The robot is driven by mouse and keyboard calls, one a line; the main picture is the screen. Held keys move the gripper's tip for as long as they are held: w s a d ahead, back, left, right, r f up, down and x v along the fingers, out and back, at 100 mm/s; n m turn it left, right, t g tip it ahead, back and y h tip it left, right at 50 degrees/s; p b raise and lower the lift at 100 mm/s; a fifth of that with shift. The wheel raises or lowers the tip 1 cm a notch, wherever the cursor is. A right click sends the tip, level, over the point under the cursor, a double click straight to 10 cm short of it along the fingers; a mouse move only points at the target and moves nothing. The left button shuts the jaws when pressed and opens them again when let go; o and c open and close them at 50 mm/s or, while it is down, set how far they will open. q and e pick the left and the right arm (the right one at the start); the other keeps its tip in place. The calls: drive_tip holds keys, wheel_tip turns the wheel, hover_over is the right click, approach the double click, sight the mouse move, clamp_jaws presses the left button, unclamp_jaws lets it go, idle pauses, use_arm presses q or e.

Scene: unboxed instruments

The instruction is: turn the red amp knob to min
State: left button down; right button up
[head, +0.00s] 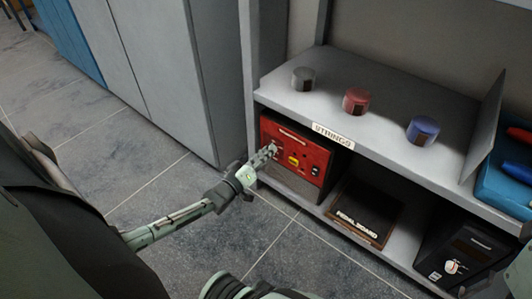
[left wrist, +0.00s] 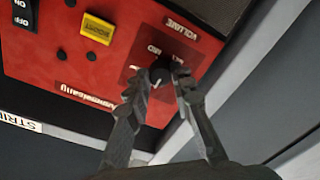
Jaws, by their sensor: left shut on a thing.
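The red amp (head: 318,148) stands on the lower shelf, its red panel facing out. In the left wrist view the red panel (left wrist: 95,55) fills the upper left. The amp's dark knob (left wrist: 160,70) sits near a "VOLUME" label. My left gripper (head: 270,150) reaches the left part of the panel. In the left wrist view its two fingertips (left wrist: 160,84) are around the knob, shut on it, and hide part of it and of its markings. The knob's exact setting cannot be read. My right gripper is not in view.
A yellow button (left wrist: 97,28) and a black switch (left wrist: 22,12) are on the amp panel. A pedal board (head: 362,212) and a black amp with a white knob (head: 452,266) are to the right. Several round tins, one red (head: 356,101), stand on the shelf above.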

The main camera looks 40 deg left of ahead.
use_arm(q)
drive_tip(key=c, duration=1.3)
unclamp_jaws()
drive_tip(key=shift+s, duration=0.1)
drive_tip(key=s, duration=1.2)
drive_tip(key=shift+a+r, duration=0.15)
drive_tip(key=shift+a, duration=0.1)
drive_tip(key=shift+w, duration=0.1)
